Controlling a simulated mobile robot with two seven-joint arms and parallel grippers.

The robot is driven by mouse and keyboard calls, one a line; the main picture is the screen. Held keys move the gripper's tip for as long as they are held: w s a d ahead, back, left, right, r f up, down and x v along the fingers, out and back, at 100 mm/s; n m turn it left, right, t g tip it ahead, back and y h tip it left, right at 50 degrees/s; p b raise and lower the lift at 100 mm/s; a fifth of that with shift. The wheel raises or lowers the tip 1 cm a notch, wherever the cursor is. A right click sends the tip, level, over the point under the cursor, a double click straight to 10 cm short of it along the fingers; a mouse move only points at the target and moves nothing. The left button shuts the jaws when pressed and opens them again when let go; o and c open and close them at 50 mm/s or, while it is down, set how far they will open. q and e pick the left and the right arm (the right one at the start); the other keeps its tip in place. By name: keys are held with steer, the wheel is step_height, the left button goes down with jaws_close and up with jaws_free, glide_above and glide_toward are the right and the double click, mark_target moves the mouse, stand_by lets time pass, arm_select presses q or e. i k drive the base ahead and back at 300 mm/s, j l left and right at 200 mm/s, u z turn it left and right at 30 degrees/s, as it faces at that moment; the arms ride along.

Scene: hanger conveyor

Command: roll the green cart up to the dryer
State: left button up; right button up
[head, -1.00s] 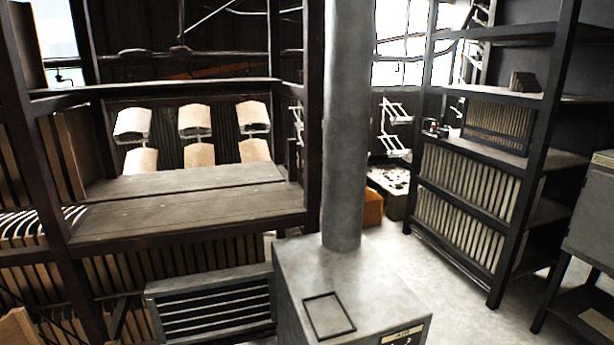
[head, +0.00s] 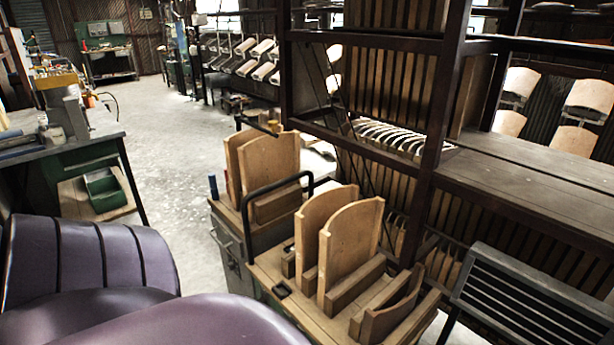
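A cart (head: 262,270) with a wooden top and a black bar handle stands in the lower middle of the head view. Little of its side shows, with a hint of green. Curved wooden panels (head: 350,245) stand upright in slots on it. A darker box-like unit (head: 228,243) with more upright panels (head: 268,165) stands directly behind; I cannot tell whether it belongs to the same cart. No dryer can be made out with certainty. Neither of my grippers is in view.
A purple padded shape (head: 85,255) fills the lower left. A workbench (head: 85,145) stands at the left. A dark rack (head: 440,150) and a slatted grey unit (head: 530,300) close off the right. Pale floor (head: 170,150) is open between bench and cart.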

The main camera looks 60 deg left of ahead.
mark_target(340, 322)
steer(key=u, duration=1.65)
